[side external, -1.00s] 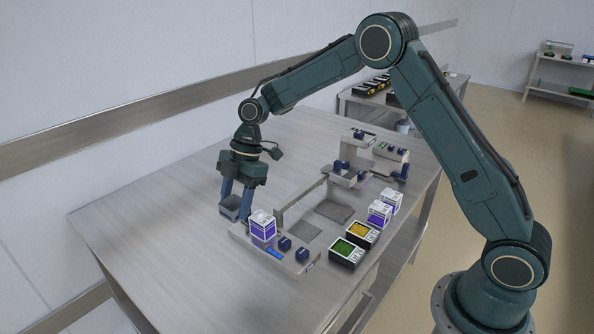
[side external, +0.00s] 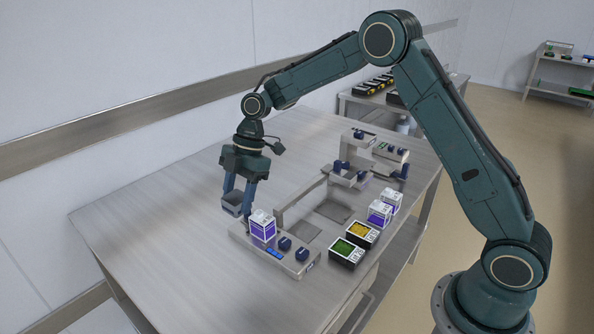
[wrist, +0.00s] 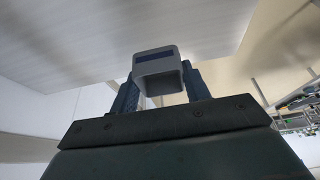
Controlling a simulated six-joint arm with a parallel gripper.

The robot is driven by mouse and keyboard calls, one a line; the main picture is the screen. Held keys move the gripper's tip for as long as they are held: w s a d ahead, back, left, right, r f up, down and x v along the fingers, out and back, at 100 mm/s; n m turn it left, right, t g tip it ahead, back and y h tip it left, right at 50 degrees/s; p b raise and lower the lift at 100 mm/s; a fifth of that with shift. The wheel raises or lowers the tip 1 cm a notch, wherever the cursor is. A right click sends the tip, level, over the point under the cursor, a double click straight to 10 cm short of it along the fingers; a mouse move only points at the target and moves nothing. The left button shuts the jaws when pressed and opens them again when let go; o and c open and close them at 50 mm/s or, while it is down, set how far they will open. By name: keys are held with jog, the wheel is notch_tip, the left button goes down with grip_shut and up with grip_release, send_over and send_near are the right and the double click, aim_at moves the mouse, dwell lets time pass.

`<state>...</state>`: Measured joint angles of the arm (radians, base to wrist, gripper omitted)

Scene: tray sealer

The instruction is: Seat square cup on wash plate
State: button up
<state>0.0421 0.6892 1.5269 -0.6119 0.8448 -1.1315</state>
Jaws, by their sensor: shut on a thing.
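My gripper (side external: 238,203) is shut on a grey square cup (side external: 232,205), held between its two fingers above the table, just left of the front of the metal fixture. In the wrist view the square cup (wrist: 158,66) sits between the fingertips (wrist: 162,88), with a dark stripe on one face. Two flat grey plates (side external: 334,210) (side external: 300,230) lie within the fixture, right of the gripper. I cannot tell which surface is the wash plate. The cup is apart from both plates.
A purple and white box (side external: 262,226) stands on the fixture's front part (side external: 287,262), close right of my gripper. Black trays with green (side external: 345,248) and yellow (side external: 359,230) contents and two more boxes (side external: 379,213) (side external: 391,200) line the right. The table's left (side external: 150,220) is clear.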

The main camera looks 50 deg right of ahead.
jog(key=s+d+f, duration=0.1)
jog(key=d+f, duration=0.5)
jog(key=d, duration=0.6)
send_over(302, 232)
jog(key=d, duration=0.2)
notch_tip(302, 232, down, 4)
jog(key=shift+s+a+f, duration=0.1)
jog(key=shift+a, duration=0.15)
jog(key=shift+f, duration=0.2)
jog(key=shift+f, duration=3.95)
jog(key=shift+f, duration=0.25)
jog(key=o, duration=1.1)
jog(key=shift+c, duration=0.2)
